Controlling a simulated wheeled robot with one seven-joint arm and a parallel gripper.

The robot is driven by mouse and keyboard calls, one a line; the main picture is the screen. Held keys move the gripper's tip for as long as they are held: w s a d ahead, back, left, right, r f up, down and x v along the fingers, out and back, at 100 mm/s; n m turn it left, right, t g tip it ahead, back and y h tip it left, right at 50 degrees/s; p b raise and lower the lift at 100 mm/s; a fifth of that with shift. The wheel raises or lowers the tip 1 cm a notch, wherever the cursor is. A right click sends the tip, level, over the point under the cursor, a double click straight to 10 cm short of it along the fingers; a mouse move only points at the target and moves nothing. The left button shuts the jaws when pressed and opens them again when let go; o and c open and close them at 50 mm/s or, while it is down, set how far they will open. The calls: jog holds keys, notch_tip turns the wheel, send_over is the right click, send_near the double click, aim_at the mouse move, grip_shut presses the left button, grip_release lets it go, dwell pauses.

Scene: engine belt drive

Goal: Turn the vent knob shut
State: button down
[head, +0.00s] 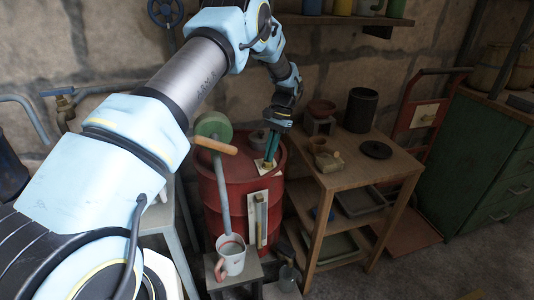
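A red barrel (215,205) stands in the middle of the head view. My arm reaches over it from the left. My gripper (268,160) points down at the barrel's top, its teal fingers close together and low over a small pale plate (259,169) with a yellowish part. That may be where the vent knob is; the fingers cover most of it, so I cannot make the knob out. I cannot tell whether the fingers touch or hold anything. A grey round fitting (257,137) sits farther back on the barrel.
A mug (231,258) stands on a stool in front. A wooden table (345,175) with pots is close on the right. A green cabinet (480,165) stands far right.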

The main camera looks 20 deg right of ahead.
jog(key=shift+w+a+f+n+g, duration=0.1)
jog(key=shift+a+f+n+g, duration=0.15)
jog(key=shift+f+n, duration=0.25)
jog(key=shift+w+a+f+n+g, duration=0.15)
jog(key=shift+a+f+n, duration=0.2)
jog(key=shift+f, duration=0.25)
jog(key=shift+s+n, duration=0.1)
jog(key=shift+n, duration=0.15)
jog(key=c, duration=1.5)
grip_release()
jog(key=shift+c, duration=0.2)
jog(key=o, duration=0.6)
jog(key=shift+d+r+b, duration=0.1)
jog(key=shift+r+b, duration=0.25)
jog(key=shift+r, duration=0.05)
jog(key=o, duration=0.4)
jog(key=b+v, duration=0.2)
jog(key=v, duration=0.9)
jog(key=shift+d+r, duration=0.15)
jog(key=shift+r, duration=0.05)
jog(key=shift+s+r, duration=0.2)
jog(key=shift+r, duration=0.35)
jog(key=shift+s, duration=0.1)
